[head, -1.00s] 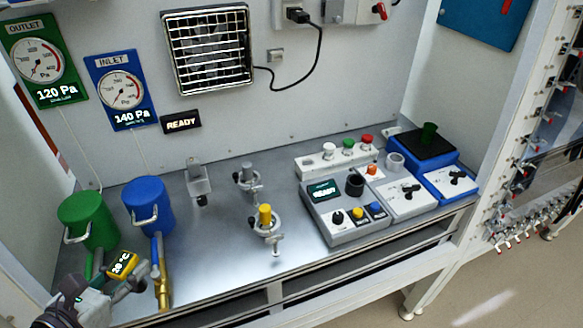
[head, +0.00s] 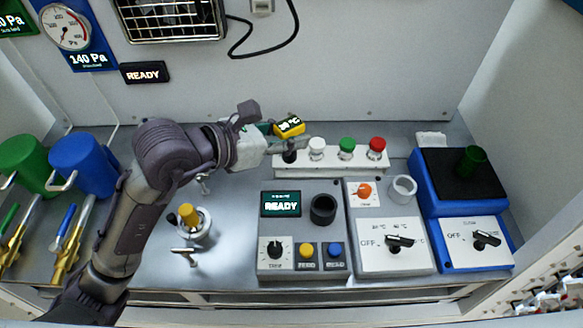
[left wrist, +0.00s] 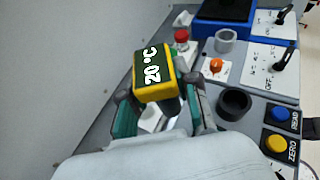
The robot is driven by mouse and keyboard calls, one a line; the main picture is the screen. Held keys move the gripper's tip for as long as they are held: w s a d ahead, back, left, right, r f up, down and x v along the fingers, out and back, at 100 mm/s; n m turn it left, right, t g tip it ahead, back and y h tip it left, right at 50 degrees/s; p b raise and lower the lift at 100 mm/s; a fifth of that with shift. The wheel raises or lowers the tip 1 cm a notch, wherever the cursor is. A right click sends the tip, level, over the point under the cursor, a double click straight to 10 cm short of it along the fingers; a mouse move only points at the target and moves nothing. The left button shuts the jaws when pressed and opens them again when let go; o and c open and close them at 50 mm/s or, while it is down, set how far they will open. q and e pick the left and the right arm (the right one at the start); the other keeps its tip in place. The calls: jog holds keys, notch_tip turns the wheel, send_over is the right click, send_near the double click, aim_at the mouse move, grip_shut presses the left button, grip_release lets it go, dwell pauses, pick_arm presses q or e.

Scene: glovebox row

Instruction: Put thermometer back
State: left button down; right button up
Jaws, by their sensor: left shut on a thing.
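The thermometer (head: 289,126) is a yellow-edged block with a dark face reading 20 °C. It also shows large in the left wrist view (left wrist: 153,74). My left gripper (head: 284,138) is shut on it and holds it near the left end of the white rack (head: 330,165) at the back. In the left wrist view the left gripper's fingers (left wrist: 160,108) stand on both sides of it. Its lower end is mostly hidden, so I cannot tell whether it touches the rack. My right gripper is not in view.
A grey console with a READY screen (head: 281,204) and an empty-looking black round holder (head: 323,209) stands in front of the rack. A light grey cup (head: 403,188) and a blue-based unit (head: 455,180) stand to its right. A yellow-topped fitting (head: 189,215) stands left.

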pick_arm(q)
jog(key=s+d+m+g+h+b, duration=0.1)
jog(key=d+m+g, duration=0.1)
jog(key=d, duration=0.5)
jog(key=w+a+f, duration=0.2)
jog(key=f, duration=0.1)
jog(key=w+a+f+p, duration=0.1)
jog(key=w+a+f, duration=0.2)
jog(key=f, duration=0.1)
jog(key=w+a+f+p, duration=0.1)
jog(key=w+a+f, duration=0.1)
jog(key=w+f, duration=0.1)
jog(key=shift+a+f, duration=0.25)
jog(key=shift+f, duration=0.5)
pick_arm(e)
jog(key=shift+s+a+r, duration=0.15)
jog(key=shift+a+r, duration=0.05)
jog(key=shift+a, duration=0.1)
pick_arm(q)
jog(key=shift+f, duration=0.15)
jog(key=c, duration=0.8)
grip_release()
jog(key=shift+c, duration=0.2)
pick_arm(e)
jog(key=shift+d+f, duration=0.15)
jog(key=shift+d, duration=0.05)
